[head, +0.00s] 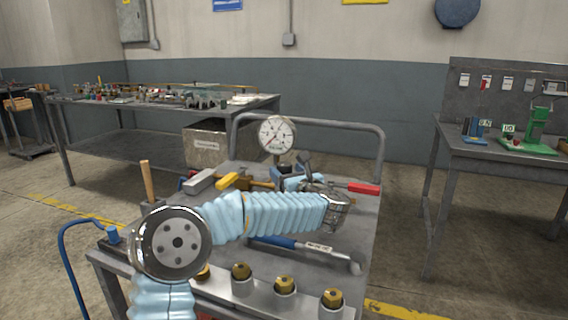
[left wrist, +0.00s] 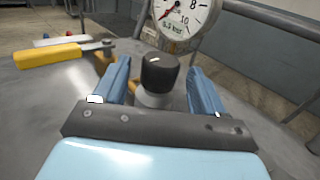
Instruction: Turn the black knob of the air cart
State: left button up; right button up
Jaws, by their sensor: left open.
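The black knob (left wrist: 159,72) shows in the left wrist view, upright on a pale grey base, with a light mark on its top. My left gripper (left wrist: 158,78) is open, its two blue fingers on either side of the knob with a gap on both sides. In the head view my left arm reaches over the air cart (head: 222,273) and its gripper (head: 299,180) is just in front of the round gauge (head: 277,135). The knob cannot be made out in the head view. The gauge's lower part (left wrist: 186,15) stands behind the knob in the wrist view.
A yellow-handled lever (left wrist: 48,56) lies left of the knob. A tubular rail (head: 330,123) bounds the cart's back. Workbenches (head: 500,150) stand apart.

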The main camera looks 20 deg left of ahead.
pick_arm(q)
jog(key=shift+x, duration=1.45)
